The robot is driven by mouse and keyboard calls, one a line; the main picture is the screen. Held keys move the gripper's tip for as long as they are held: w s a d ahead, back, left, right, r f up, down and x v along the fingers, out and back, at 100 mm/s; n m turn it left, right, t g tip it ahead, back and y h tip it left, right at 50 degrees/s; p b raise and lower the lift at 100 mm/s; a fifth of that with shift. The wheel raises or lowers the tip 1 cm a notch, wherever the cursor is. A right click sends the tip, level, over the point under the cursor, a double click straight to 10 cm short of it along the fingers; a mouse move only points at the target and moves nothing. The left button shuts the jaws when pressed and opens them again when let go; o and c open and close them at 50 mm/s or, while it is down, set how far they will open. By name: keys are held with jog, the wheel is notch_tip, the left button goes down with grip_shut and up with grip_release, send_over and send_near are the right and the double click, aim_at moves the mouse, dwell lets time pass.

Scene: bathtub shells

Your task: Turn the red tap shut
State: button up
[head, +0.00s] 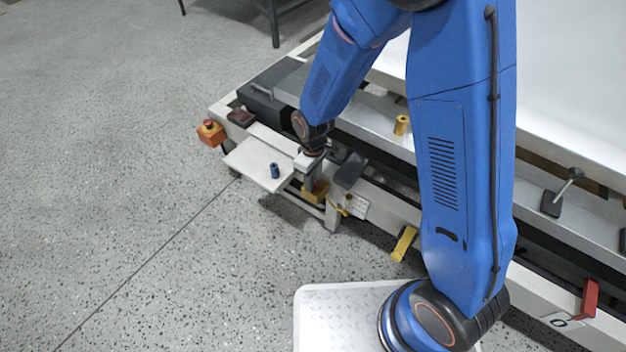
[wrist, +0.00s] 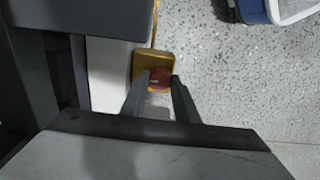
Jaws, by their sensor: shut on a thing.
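The red tap (wrist: 160,77) shows in the wrist view as a small round red knob on a yellow body (wrist: 141,66). The fingertips of my gripper (wrist: 159,82) stand on either side of the knob and are shut on it. In the head view my gripper (head: 313,185) points down at the front edge of the bench, at the yellow body (head: 318,196). The knob is mostly hidden there by the fingers. I cannot tell how far the tap is turned.
A small blue cylinder (head: 274,170) stands on a white side plate (head: 248,160). A red-topped orange box (head: 211,132) is at the bench's left end. A brass cylinder (head: 402,125), a yellow lever (head: 403,243), a black-knobbed lever (head: 562,192) and a red handle (head: 589,298) are along the bench.

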jog(key=o, duration=1.1)
jog(key=shift+c, duration=0.2)
jog(key=shift+r, duration=0.1)
notch_tip(320, 180, up, 17)
jog(key=shift+r, duration=0.1)
